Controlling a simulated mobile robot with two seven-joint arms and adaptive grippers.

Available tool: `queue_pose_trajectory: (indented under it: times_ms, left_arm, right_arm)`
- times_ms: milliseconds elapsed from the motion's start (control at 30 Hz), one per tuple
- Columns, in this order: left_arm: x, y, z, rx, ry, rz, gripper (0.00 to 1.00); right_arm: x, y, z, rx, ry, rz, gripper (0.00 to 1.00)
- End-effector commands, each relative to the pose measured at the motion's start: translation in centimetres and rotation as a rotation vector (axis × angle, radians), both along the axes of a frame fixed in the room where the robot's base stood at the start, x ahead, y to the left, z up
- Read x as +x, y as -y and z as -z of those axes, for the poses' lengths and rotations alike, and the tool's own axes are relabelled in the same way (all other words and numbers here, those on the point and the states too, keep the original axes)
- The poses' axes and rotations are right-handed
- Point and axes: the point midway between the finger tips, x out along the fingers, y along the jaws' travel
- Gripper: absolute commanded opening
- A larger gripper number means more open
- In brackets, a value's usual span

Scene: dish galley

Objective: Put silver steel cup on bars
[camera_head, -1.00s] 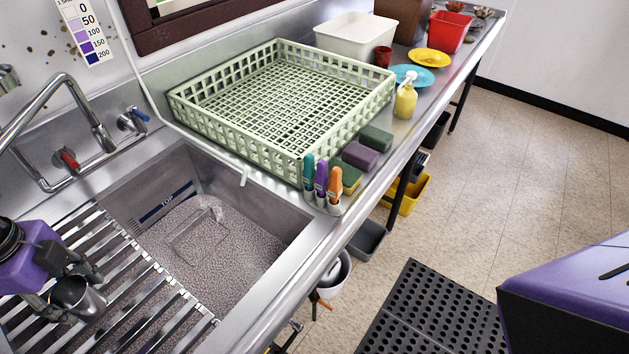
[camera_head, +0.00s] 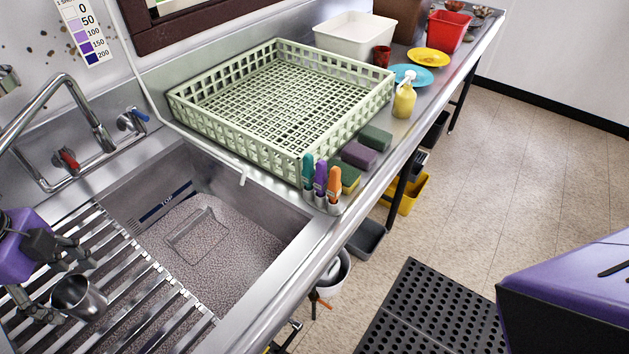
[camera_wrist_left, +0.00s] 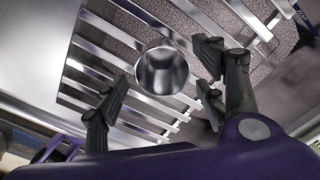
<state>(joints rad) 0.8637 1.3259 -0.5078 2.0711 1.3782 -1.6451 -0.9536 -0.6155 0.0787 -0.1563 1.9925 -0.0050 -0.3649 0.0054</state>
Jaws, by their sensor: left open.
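The silver steel cup (camera_head: 78,297) sits on the metal bars (camera_head: 150,297) over the left part of the sink, its open mouth facing up. In the left wrist view the cup (camera_wrist_left: 162,70) lies between and just beyond my spread fingers, apart from them. My left gripper (camera_head: 66,283) is open at the left edge of the head view, with fingers on either side of the cup. It also shows in the left wrist view (camera_wrist_left: 163,88). My right gripper is not in view.
A grey faucet (camera_head: 85,130) stands behind the bars. A pale green rack (camera_head: 285,100), markers (camera_head: 320,182) and sponges (camera_head: 358,155) stand to the right. Much of the bars is clear.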

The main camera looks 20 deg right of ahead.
Motion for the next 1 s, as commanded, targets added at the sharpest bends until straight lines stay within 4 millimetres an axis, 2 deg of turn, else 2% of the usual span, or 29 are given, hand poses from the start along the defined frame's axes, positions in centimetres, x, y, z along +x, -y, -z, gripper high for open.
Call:
queue_pose_trajectory:
  times_ms: [33, 100, 300, 1000]
  left_arm:
    - [0.1, 0.0, -1.2, 0.001, 0.006, 0.0, 0.64]
    - [0.1, 0.0, -2.4, 0.001, 0.005, 0.0, 0.64]
    - [0.1, 0.0, -4.6, 0.0, 0.002, -0.002, 0.64]
    - [0.0, 0.0, -4.9, -0.001, 0.0, -0.001, 0.64]
  right_arm:
    - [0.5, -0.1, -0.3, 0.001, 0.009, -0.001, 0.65]
    - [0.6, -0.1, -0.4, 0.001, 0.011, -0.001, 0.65]
    - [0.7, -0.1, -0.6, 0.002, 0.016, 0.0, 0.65]
    - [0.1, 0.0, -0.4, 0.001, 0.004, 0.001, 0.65]
